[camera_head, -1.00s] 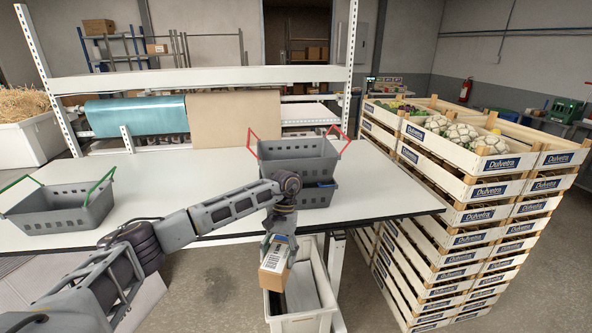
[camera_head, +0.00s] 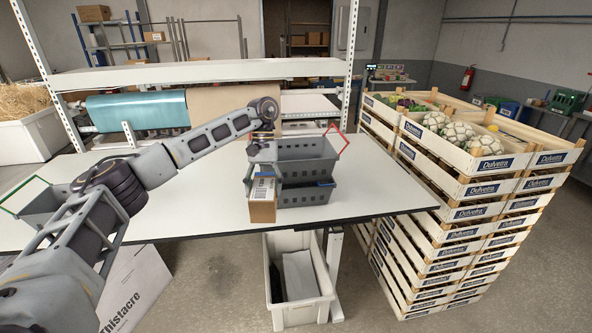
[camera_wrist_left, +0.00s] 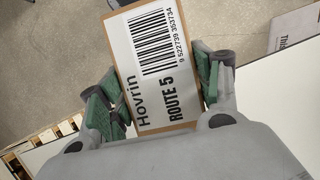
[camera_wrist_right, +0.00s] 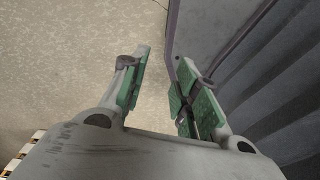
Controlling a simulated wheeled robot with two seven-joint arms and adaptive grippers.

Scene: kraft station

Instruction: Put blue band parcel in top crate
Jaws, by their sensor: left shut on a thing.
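A brown cardboard parcel (camera_head: 262,210) with a white barcode label hangs upright in my left gripper (camera_head: 262,168). In the left wrist view the parcel (camera_wrist_left: 153,62) sits between the green finger pads, its label reading "Hovrin" and "ROUTE 5". I cannot make out a blue band on it now. The top crate (camera_head: 308,157), grey with red handles, is stacked on another grey crate (camera_head: 305,194) on the table. The parcel is in front of the stack's left side, outside the top crate and below its rim. My right gripper (camera_wrist_right: 158,88) is open and empty, seen only in its wrist view.
The white table (camera_head: 370,185) is clear to the right of the stack. A grey crate with green handles (camera_head: 40,205) stands at the left, partly behind my arm. A white bin (camera_head: 322,300) is on the floor below. Stacked wooden crates (camera_head: 465,190) stand at the right.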

